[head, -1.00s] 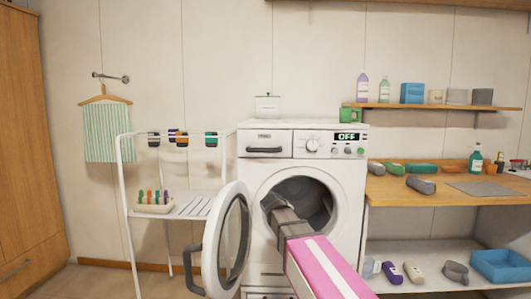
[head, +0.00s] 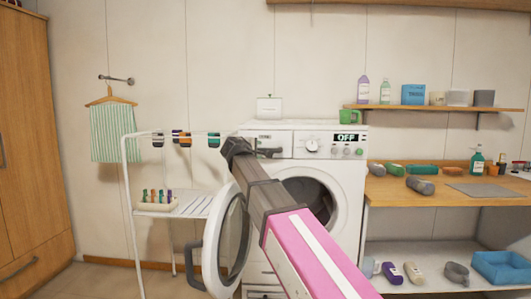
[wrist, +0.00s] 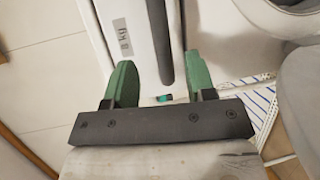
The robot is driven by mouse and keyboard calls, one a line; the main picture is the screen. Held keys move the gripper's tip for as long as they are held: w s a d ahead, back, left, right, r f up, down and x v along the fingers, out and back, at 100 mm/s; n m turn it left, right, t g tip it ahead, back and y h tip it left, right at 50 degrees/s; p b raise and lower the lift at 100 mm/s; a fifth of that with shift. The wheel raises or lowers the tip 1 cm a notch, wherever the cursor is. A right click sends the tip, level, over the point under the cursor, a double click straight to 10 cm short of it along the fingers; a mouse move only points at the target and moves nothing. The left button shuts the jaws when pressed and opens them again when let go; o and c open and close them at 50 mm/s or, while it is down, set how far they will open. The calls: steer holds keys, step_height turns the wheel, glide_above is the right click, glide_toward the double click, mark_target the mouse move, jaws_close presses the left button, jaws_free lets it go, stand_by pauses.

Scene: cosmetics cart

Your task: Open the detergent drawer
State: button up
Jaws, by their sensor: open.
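The detergent drawer (head: 276,138) is the white panel at the upper left of the washing machine (head: 352,185). It looks shut. Its dark handle bar (head: 270,153) shows to the right of my gripper (head: 234,146), which hides the drawer's left part. In the wrist view, my gripper (wrist: 160,82) has its green fingers spread apart. The dark handle (wrist: 161,40) lies ahead, between the lines of the two fingers, on the white drawer front (wrist: 138,40). Nothing is held. I cannot tell how far the fingertips are from the handle.
The round washer door (head: 232,245) hangs open to the left, below my arm. A white drying rack (head: 127,205) stands at the left with clips. A wooden counter (head: 400,194) with bottles is at the right. A white box (head: 269,107) sits on the washer.

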mark_target(264, 150)
steer(key=x, duration=0.8)
steer(key=shift+w+d+f, duration=0.1)
steer(key=shift+w+f, duration=0.05)
steer(key=shift+w, duration=0.05)
jaws_close()
